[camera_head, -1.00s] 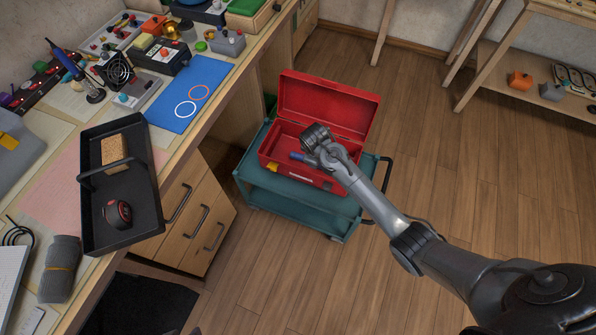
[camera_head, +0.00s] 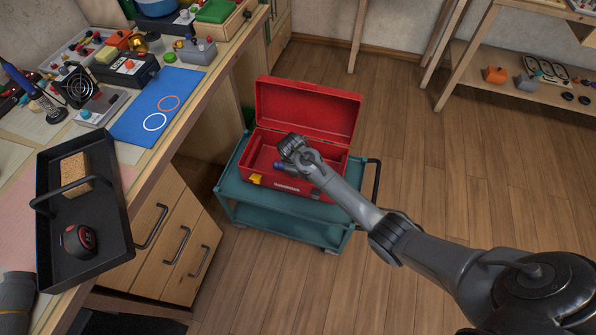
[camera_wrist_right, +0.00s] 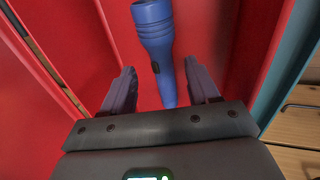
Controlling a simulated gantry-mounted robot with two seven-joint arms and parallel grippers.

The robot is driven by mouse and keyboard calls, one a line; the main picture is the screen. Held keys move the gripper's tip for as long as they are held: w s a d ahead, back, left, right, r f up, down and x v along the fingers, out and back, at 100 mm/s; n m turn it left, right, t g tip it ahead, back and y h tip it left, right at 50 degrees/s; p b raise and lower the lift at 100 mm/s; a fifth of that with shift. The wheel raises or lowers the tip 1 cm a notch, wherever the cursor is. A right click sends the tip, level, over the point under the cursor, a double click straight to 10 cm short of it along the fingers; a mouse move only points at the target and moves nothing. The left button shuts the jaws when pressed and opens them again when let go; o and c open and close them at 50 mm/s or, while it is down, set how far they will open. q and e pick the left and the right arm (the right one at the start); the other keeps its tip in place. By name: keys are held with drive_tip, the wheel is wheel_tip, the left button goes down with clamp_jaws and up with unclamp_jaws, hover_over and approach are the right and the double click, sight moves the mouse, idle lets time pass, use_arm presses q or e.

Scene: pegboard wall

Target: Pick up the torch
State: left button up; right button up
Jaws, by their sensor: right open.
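The blue torch (camera_head: 281,166) lies inside the open red toolbox (camera_head: 306,112), partly hidden by my right gripper in the head view. In the right wrist view the torch (camera_wrist_right: 157,45) runs lengthwise from its wide head at the top edge down to the gap between the two fingers. My right gripper (camera_head: 288,152) is over the toolbox, and its fingers (camera_wrist_right: 160,90) are open on either side of the torch's narrow end. A gap shows on both sides, wider on the left. My left gripper is not in view.
The toolbox sits on a teal cart (camera_head: 240,195) with a dark handle. Left stands a workbench with a black tray (camera_head: 110,225) holding a sponge (camera_head: 75,172) and a black-and-red object (camera_head: 78,241). The wooden floor (camera_head: 420,170) to the right is clear.

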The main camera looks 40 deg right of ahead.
drive_tip(key=b+x, duration=0.3)
drive_tip(key=x, duration=0.1)
drive_tip(key=shift+s+f, duration=0.35)
drive_tip(key=shift+f, duration=0.1)
drive_tip(key=c, duration=0.3)
drive_tip(key=shift+s+a+f, duration=0.15)
drive_tip(key=shift+s+a, duration=0.05)
drive_tip(key=shift+a, duration=0.05)
drive_tip(key=c, duration=0.5)
drive_tip(key=shift+w, duration=0.15)
drive_tip(key=shift+c, duration=1.4)
drive_tip(key=shift+w+d+r, duration=0.2)
clamp_jaws()
